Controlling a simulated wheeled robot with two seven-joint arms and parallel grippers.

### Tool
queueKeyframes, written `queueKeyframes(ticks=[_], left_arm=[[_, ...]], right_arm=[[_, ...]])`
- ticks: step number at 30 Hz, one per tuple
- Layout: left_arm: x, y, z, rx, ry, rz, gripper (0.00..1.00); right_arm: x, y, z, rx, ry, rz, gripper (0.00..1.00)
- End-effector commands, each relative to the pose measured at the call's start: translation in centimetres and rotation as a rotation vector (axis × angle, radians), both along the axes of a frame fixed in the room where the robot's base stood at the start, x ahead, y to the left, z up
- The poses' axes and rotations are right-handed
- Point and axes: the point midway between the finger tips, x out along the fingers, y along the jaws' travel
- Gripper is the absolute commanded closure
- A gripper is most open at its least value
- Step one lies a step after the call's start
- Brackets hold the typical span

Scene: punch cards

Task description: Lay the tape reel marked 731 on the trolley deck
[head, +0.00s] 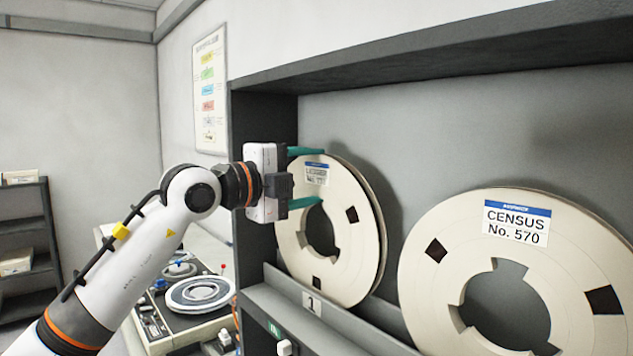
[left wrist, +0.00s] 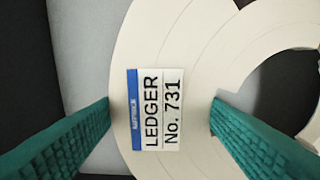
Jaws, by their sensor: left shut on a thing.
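The cream tape reel marked LEDGER No. 731 (head: 357,262) stands upright in the rack, above the slot tag 1. Its label also shows large in the left wrist view (left wrist: 155,108). My left gripper (head: 306,177) is shut on this reel, its green fingers at the rim and at the hub hole, on either side of the label. In the left wrist view its fingers (left wrist: 163,102) flank the label. The trolley deck cannot be made out in either view. My right gripper is not in view.
A second reel marked CENSUS No. 570 (head: 420,275) stands to the right in the same rack (head: 263,120). A rack lip (head: 340,325) runs below the reels. A tape machine (head: 195,305) is at the lower left, and dark shelves (head: 28,235) stand at the far left.

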Motion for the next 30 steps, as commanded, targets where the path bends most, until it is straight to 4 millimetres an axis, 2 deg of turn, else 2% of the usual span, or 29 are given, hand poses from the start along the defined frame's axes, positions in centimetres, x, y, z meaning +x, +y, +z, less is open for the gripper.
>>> queueKeyframes(ticks=[1,30], left_arm=[[-0.1,0.0,0.9,-0.007,-0.007,-0.001,0.76],[-0.2,0.0,6.0,-0.006,-0.008,-0.001,0.76]], right_arm=[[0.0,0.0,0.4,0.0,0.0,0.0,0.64],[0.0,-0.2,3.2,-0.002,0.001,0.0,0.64]])
